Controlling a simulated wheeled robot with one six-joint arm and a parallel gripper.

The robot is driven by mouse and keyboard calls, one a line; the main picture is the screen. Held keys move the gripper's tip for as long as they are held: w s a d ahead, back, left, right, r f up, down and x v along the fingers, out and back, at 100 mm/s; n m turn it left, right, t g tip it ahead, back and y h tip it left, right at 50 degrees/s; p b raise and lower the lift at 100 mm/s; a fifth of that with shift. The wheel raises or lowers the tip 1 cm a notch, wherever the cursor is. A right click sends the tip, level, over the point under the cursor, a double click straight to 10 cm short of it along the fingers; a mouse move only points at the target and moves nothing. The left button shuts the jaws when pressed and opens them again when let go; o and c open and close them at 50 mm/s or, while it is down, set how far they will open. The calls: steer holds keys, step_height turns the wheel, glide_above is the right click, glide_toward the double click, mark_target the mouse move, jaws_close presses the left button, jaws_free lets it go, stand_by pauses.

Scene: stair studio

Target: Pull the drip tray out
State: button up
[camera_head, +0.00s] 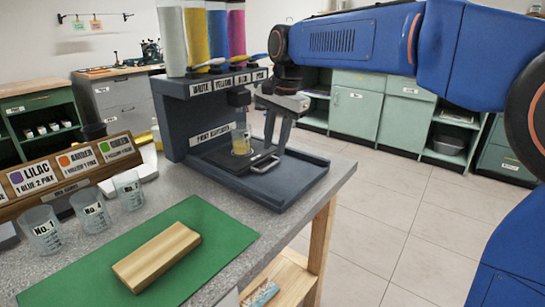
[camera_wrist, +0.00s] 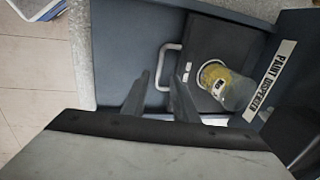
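The drip tray (camera_head: 224,157) is a dark flat tray in the base of the paint dispenser (camera_head: 203,112), with a light metal handle (camera_head: 265,163) at its front. In the wrist view the tray (camera_wrist: 200,35) and its U-shaped handle (camera_wrist: 163,62) show beyond my fingers. A glass beaker with yellow paint (camera_head: 241,142) stands on the tray; it also shows in the wrist view (camera_wrist: 228,88). My gripper (camera_head: 275,146) is open, its fingers pointing down just above the handle. In the wrist view my fingertips (camera_wrist: 158,77) are apart near the handle; contact cannot be told.
The dispenser base (camera_head: 300,178) extends in front of the tray near the worktop's right edge. Numbered beakers (camera_head: 89,213), a green mat (camera_head: 205,233) and a wooden block (camera_head: 157,256) lie to the left and front. Open floor (camera_head: 400,210) lies to the right.

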steer(key=shift+w+a+f, duration=0.15)
steer(key=shift+a+f, duration=0.05)
steer(key=shift+f, duration=1)
steer(key=shift+w+a+f, duration=0.1)
steer(key=shift+a+f, duration=0.05)
steer(key=shift+f, duration=1)
jaws_close()
